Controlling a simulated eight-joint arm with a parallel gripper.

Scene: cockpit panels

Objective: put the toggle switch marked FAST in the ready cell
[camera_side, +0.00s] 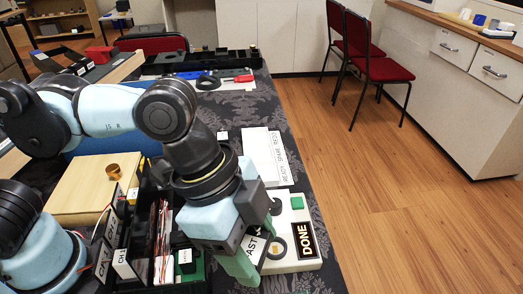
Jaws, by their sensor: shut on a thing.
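My gripper (252,258) points down at the near edge of the table, with green fingers. It is shut on the toggle switch marked FAST (251,247), whose white label shows between the fingers. The rest of the switch is mostly hidden by the fingers and wrist. A white tray (258,150) lies farther back, with READY, SPARE and REDO along its right edge. The READY marking (286,175) is at its near end. I cannot make out the cell walls or what the cells hold. The gripper is apart from the tray, on its near side.
A white panel with a DONE plate (305,240), a green button (297,203) and a dark ring (277,248) is just right of the gripper. A black bin (163,240) with labelled dividers stands left. A wooden box (92,187) is farther left.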

